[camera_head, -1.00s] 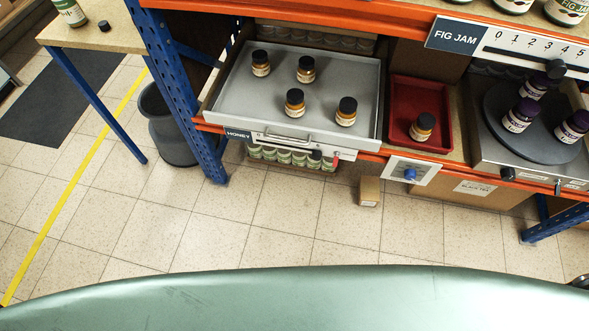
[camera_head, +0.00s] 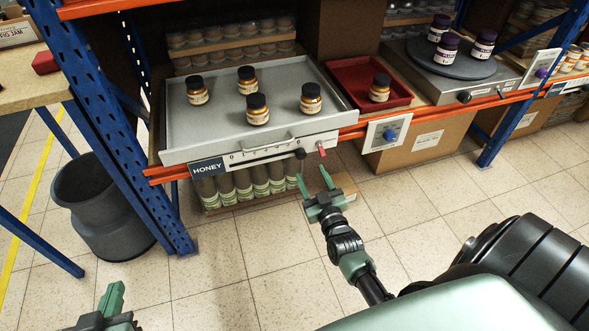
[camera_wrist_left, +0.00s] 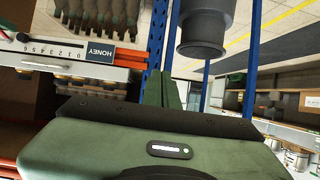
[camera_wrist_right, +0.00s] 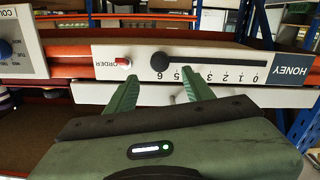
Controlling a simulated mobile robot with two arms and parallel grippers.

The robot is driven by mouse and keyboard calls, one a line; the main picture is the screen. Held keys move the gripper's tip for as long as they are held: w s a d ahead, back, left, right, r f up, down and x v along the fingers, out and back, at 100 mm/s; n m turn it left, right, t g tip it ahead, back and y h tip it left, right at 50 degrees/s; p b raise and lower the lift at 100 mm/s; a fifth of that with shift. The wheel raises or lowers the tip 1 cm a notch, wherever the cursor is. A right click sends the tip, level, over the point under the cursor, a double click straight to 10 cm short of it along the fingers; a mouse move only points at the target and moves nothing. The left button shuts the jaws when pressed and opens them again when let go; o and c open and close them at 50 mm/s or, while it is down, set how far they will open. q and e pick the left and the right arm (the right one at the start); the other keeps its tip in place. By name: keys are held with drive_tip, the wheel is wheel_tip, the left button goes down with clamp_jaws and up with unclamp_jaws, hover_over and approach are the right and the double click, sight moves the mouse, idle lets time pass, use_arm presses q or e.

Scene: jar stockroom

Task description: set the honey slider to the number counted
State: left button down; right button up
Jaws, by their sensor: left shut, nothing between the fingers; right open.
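The honey slider's black knob (camera_head: 300,153) sits at the right end of its slot below the grey honey tray (camera_head: 172,140). Several amber, black-capped jars (camera_head: 257,112) stand in the tray, and one (camera_head: 379,90) stands in the red tray. My right gripper (camera_head: 315,178) is open and empty, just below and in front of the knob, apart from it. My left gripper (camera_head: 112,298) is shut and empty, low at the left.
A white box with a blue dial (camera_head: 390,134) is right of the slider. A blue rack post (camera_head: 120,140) and a grey bin (camera_head: 95,200) stand at the left. The floor in front is clear.

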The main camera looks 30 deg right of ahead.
sight(302, 157)
drive_tip(key=b+x, duration=0.2)
drive_tip(key=x, duration=0.4)
drive_tip(key=shift+w+d+f, duration=0.1)
drive_tip(key=shift+w, duration=0.5)
use_arm(q)
drive_tip(key=w+d+r+t+h, duration=0.1)
drive_tip(key=w+d+r+t, duration=0.1)
drive_tip(key=r+t, duration=0.3)
wheel_tip(302, 157, up, 5)
drive_tip(key=shift+w+d+f+t+h, duration=0.2)
drive_tip(key=shift+w+t+h, duration=0.15)
drive_tip(key=shift+w, duration=0.3)
use_arm(e)
clamp_jaws()
